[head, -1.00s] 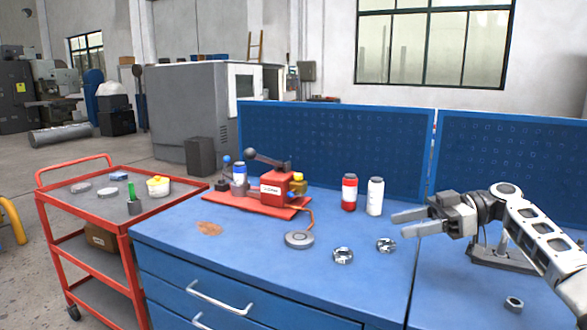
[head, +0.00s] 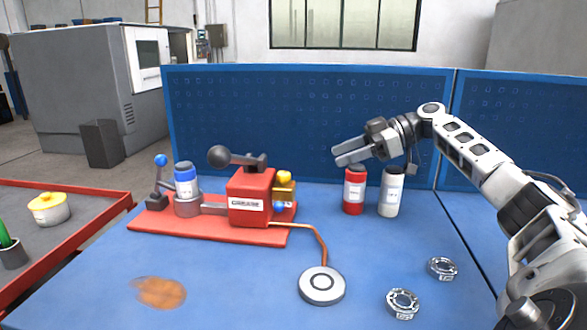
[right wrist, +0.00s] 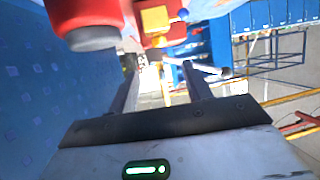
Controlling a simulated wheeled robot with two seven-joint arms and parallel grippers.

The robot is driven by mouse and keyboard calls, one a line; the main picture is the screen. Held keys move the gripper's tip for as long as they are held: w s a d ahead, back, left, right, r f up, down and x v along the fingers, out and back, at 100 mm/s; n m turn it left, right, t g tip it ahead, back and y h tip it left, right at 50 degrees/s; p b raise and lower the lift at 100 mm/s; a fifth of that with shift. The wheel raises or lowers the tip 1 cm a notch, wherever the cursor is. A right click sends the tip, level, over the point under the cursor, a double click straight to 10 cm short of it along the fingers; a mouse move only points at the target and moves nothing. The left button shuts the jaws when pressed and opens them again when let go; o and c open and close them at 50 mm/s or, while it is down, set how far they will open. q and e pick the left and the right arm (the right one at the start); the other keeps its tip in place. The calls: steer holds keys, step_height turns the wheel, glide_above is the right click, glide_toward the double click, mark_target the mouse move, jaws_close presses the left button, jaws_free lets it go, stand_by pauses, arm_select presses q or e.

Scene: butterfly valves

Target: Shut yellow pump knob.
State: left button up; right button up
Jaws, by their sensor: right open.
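The yellow pump knob (head: 284,177) sits on top of a yellow block on the right side of the red grease pump (head: 250,197). Yellow parts of the pump (right wrist: 155,18) also show at the top of the right wrist view. My right gripper (head: 336,155) is open and empty, raised above the red bottle, to the right of the knob and apart from it. Its fingers point left towards the pump. In the right wrist view the space between the fingers (right wrist: 160,78) is empty. My left gripper is not in view.
A red bottle (head: 354,192) and a white bottle (head: 390,193) stand close below my right gripper. The pump's dark ball lever (head: 219,157) sticks out left. A round grey disc (head: 321,285) and two metal rings (head: 403,303) lie in front. A blue pegboard (head: 310,120) stands behind.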

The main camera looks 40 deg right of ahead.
mark_target(284, 177)
steer(key=p+x, duration=0.2)
steer(key=x, duration=0.9)
steer(key=shift+w+a+p, duration=0.15)
steer(key=shift+w+p, duration=0.15)
steer(key=shift+p, duration=0.05)
steer(key=shift+f, duration=0.1)
steer(key=c, duration=1)
